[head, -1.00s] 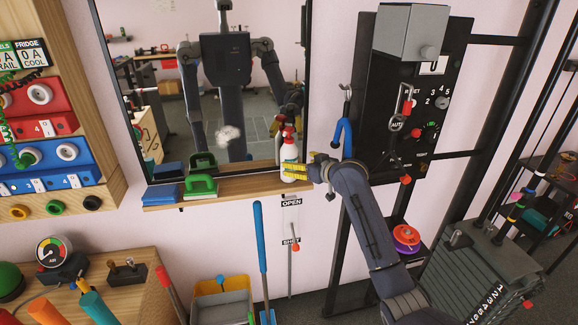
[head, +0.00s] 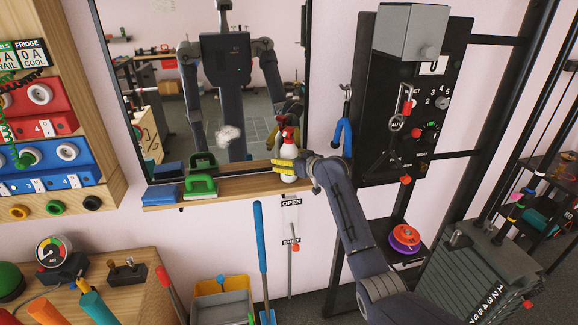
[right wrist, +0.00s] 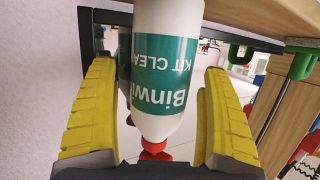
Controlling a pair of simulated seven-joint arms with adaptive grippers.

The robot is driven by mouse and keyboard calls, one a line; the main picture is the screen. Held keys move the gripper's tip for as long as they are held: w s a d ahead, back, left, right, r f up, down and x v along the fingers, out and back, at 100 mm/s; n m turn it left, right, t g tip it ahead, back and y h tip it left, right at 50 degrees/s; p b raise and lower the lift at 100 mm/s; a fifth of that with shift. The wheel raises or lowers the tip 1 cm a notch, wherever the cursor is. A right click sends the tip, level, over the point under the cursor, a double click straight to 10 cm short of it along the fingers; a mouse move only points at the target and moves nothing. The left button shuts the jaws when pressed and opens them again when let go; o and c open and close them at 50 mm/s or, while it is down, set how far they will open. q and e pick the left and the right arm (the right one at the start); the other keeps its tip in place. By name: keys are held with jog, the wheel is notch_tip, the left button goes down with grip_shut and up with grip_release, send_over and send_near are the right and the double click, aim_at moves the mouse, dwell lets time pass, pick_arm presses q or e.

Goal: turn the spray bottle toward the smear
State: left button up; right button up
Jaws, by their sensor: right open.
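The spray bottle (head: 287,147) is white with a red head and a green label, and stands upright on the wooden shelf below the mirror. It fills the middle of the right wrist view (right wrist: 168,85), upside down there. The white smear (head: 229,135) is on the mirror, left of the bottle. My right gripper (head: 285,166) is open, its yellow fingers on either side of the bottle's body. In the right wrist view, gaps show between the fingers and the bottle. The bottle's lower body is partly hidden by the fingers in the head view. My left gripper shows only as mirror reflection, if at all.
A green-handled tool (head: 201,186) and a blue block (head: 162,194) lie on the shelf (head: 236,185) to the left. Shelf room is clear between the green tool and the bottle.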

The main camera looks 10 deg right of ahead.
jog(key=shift+w, duration=0.1)
jog(key=shift+c, duration=0.2)
jog(key=c, duration=1.5)
jog(key=shift+c, duration=0.7)
jog(key=shift+r, duration=0.15)
